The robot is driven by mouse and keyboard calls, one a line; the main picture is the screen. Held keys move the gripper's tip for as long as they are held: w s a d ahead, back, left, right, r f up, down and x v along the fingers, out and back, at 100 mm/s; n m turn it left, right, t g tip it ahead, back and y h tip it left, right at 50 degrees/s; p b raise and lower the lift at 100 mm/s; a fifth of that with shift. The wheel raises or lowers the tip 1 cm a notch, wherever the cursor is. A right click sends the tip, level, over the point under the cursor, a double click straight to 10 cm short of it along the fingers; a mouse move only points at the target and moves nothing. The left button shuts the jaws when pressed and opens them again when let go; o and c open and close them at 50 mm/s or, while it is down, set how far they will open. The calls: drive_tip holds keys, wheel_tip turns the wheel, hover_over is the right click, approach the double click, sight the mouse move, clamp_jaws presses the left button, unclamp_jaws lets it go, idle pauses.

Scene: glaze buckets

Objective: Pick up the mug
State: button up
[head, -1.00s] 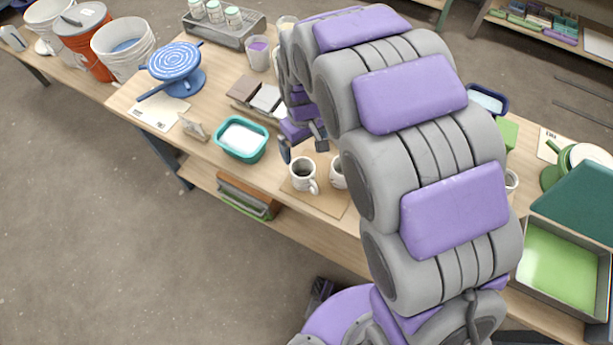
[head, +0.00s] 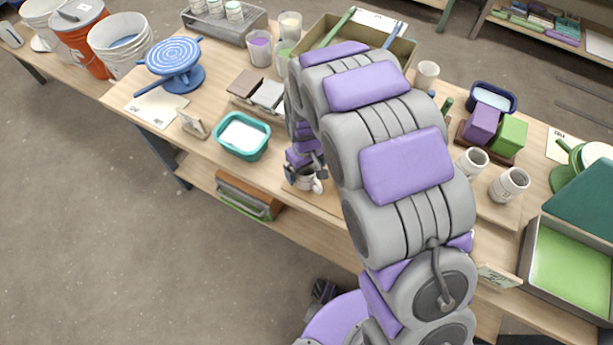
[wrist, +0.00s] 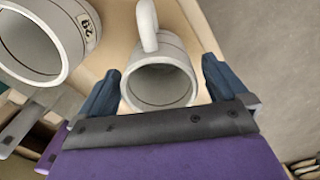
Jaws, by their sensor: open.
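A white mug (wrist: 160,84) with a grey line below its rim stands between the two fingers of my gripper (wrist: 160,88) in the wrist view. Its handle points away from the gripper's palm. The fingers are apart, one on each side of the mug; I cannot tell whether either touches it. In the head view the same mug (head: 305,184) shows below my gripper (head: 306,172), which partly hides it. A second white mug (wrist: 45,38) with a dark printed label stands to the left in the wrist view.
A teal basin (head: 242,136) stands left of the mug. A blue banding wheel (head: 175,62) is farther left. Two white cups, one nearer (head: 508,184) and one beside it (head: 471,164), stand right of my arm. A green-filled tray (head: 570,265) is at the right.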

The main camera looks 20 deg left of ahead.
wheel_tip(320, 180, down, 2)
drive_tip(key=shift+f, duration=0.15)
drive_tip(key=shift+d, duration=0.2)
drive_tip(key=shift+d+r, duration=0.2)
drive_tip(key=shift+c, duration=1.2)
drive_tip(key=shift+a, duration=0.3)
drive_tip(key=c, duration=0.6)
drive_tip(key=shift+f, duration=0.1)
drive_tip(key=c, duration=0.4)
drive_tip(key=shift+o, duration=0.2)
